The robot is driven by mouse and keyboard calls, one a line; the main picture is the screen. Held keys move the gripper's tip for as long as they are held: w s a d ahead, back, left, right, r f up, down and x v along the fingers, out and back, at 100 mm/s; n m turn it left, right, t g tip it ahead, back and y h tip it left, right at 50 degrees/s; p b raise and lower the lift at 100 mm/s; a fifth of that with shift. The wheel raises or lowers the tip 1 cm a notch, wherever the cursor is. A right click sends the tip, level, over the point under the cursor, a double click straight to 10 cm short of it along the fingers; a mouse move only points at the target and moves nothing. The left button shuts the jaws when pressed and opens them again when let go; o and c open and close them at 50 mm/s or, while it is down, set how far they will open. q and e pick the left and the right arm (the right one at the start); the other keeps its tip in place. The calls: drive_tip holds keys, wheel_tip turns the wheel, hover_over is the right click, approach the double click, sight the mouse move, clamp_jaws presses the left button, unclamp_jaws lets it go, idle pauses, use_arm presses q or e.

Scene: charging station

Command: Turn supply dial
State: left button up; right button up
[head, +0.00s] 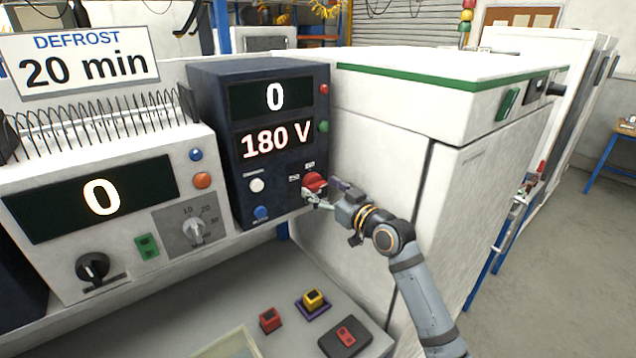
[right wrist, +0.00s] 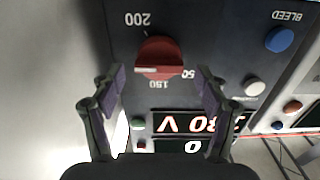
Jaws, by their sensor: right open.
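The red supply dial (head: 315,180) is on the lower right of the dark blue power unit (head: 222,135). Its displays read 0 and 180 V. My right gripper (head: 322,197) is at the dial, reaching in from the right. In the right wrist view, which shows the panel upside down, the dial (right wrist: 158,55) lies between the two spread fingertips of my right gripper (right wrist: 160,80). There is a gap on each side, and no finger visibly touches it. Panel marks 200, 150 and 50 show around it. My left gripper is not in view.
A white defrost unit (head: 105,245) with a 0 display and its own knobs stands left. A large white cabinet (head: 400,160) stands close on the right. Red (head: 270,318) and yellow (head: 314,299) blocks sit on the grey worktop (head: 215,300) below.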

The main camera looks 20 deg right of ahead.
drive_tip(key=shift+x, duration=1.15)
drive_tip(key=shift+c, duration=0.3)
drive_tip(key=c, duration=1.1)
drive_tip(key=shift+m+p, duration=0.3)
drive_tip(key=shift+d+r+m+p, duration=0.1)
drive_tip(key=shift+m+p, duration=0.5)
drive_tip(key=shift+m, duration=0.6)
drive_tip(key=shift+m+p, duration=0.65)
drive_tip(key=shift+m, duration=0.75)
